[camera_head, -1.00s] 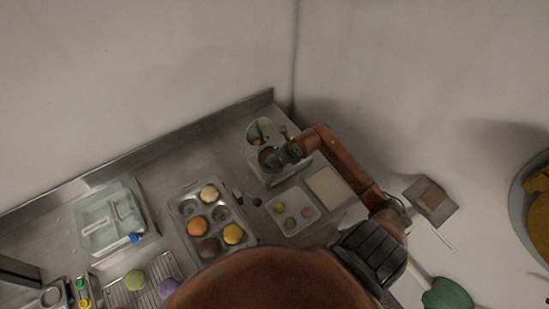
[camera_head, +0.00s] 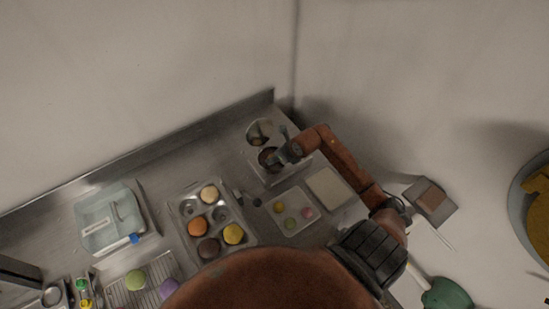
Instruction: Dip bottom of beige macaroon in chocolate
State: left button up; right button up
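A beige macaroon (camera_head: 209,193) sits in the top cup of a metal muffin tin (camera_head: 222,213). Orange, yellow and brown macaroons occupy other cups. A round well with dark brown contents, which looks like the chocolate (camera_head: 268,157), is in a metal unit near the back edge of the counter. My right gripper (camera_head: 279,157) is just above and at the right side of this well. It is small and dark here, so its fingers and anything between them cannot be made out. My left gripper is not in view.
A second round well (camera_head: 259,131) lies behind the chocolate. A small tray (camera_head: 291,229) with several small coloured pieces and a pale square tray (camera_head: 328,187) lie in front. A clear container (camera_head: 110,219) and a wire rack (camera_head: 153,292) with macaroons are at left.

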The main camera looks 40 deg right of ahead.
jog(key=shift+r+p, duration=0.85)
jog(key=shift+r, duration=0.7)
jog(key=shift+r+p, duration=1.75)
jog(key=shift+r, duration=1.25)
jog(key=shift+a, duration=0.1)
